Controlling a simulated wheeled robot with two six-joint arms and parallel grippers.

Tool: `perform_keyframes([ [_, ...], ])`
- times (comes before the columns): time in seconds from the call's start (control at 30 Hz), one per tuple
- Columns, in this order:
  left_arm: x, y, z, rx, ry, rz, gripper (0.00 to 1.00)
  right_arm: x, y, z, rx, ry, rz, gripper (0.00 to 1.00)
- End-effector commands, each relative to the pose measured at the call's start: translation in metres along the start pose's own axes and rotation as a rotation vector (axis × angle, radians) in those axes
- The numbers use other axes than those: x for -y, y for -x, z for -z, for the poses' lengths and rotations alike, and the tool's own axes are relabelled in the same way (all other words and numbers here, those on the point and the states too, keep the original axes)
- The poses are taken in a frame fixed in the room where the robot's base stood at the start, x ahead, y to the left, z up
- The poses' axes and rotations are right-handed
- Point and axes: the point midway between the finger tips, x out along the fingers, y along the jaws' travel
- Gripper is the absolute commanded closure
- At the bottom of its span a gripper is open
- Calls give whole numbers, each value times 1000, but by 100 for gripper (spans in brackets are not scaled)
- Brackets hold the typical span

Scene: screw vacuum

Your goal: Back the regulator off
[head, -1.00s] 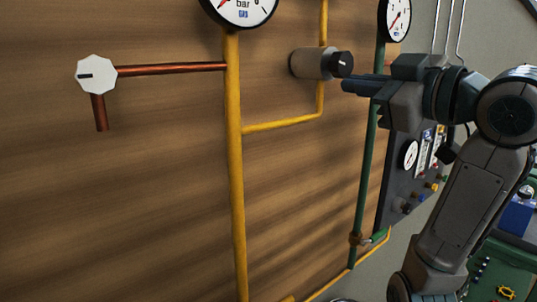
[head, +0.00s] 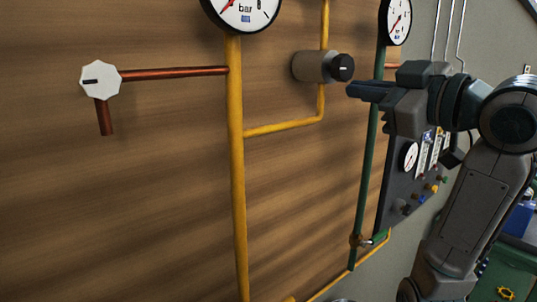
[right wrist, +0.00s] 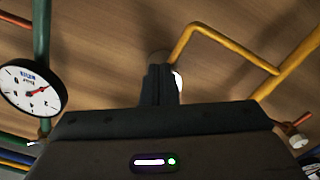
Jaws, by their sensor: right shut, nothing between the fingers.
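The regulator (head: 313,66) is a grey-brown cylinder with a black knob (head: 343,67), set on the yellow pipe on the wooden wall. A pale mark shows on the knob's face. My right gripper (head: 352,90) is shut and empty, just below and right of the knob in the head view, with a small gap in the picture. In the right wrist view the shut fingers (right wrist: 161,84) cover most of the regulator, and only a bit of its body (right wrist: 158,57) shows beyond them. My left gripper is not in view.
A bar gauge (head: 242,10) tops the yellow pipe (head: 236,170). A white octagonal knob (head: 100,79) sits on a copper pipe at left. Another gauge (head: 396,20) and a green pipe (head: 368,170) stand close behind my right gripper. A dark panel (head: 400,180) is at right.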

Motion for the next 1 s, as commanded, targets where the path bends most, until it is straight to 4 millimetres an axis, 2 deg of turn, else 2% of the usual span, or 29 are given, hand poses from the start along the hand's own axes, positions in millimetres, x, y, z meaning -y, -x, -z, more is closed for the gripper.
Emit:
perform_keyframes([
  [0.3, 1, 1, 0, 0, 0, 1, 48, -1, 38, 0, 3, 5, -5, 100],
  [0.5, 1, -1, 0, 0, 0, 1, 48, -1, 55, 0, 1, 3, -4, 100],
  [0.87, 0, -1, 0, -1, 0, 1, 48, 0, 57, -2, 4, -4, 0, 100],
  [0.97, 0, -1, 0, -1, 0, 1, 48, 3, 51, -17, 26, -30, -2, 100],
  [1.0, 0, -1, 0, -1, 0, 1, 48, 5, 47, -28, 43, -49, -3, 100],
])
